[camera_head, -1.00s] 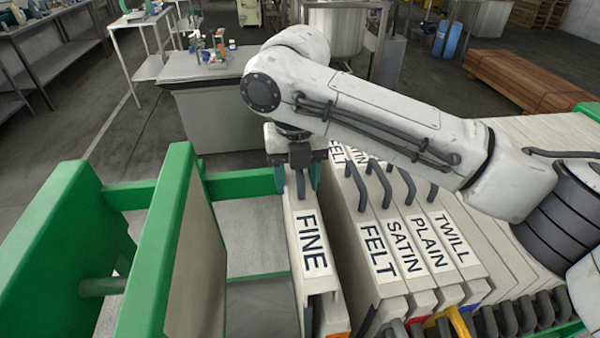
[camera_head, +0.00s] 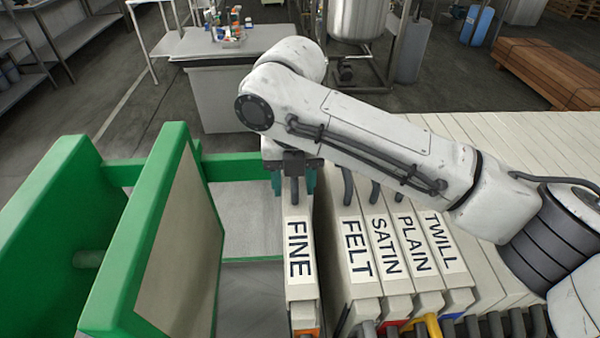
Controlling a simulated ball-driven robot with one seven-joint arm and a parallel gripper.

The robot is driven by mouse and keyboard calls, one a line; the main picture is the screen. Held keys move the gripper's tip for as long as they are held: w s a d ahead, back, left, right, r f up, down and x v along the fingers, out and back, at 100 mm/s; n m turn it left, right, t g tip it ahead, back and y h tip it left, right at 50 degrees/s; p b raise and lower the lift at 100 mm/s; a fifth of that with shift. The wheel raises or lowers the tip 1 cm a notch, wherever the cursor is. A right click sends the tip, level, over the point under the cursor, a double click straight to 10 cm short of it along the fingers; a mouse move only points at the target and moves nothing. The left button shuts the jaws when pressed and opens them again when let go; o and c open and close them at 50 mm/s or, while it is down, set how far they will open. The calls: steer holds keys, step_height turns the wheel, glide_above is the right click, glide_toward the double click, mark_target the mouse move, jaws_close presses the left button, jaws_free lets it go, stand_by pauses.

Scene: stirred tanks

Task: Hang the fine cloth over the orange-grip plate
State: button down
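A narrow cream piece labelled FINE (camera_head: 299,253) stands upright left of the other labelled plates in the head view. An orange grip (camera_head: 306,333) shows at its near lower end, cut off by the picture's bottom edge. I cannot tell where the fine cloth ends and the plate under it begins. My gripper (camera_head: 293,184) is over the far top end of the FINE piece. Its two teal fingers stand apart, one on each side of a dark handle (camera_head: 294,192), and look clear of it. The fingertips are small and partly shaded.
Plates labelled FELT (camera_head: 358,250), SATIN (camera_head: 386,246), PLAIN (camera_head: 413,245) and TWILL (camera_head: 440,242) stand close on the right. A narrow gap separates FINE from FELT. Left is an open bay, then a green-framed board (camera_head: 180,250). A bench (camera_head: 225,95) stands behind.

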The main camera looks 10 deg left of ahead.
steer(key=shift+f, duration=0.1)
steer(key=shift+c, duration=1.9)
jaws_free()
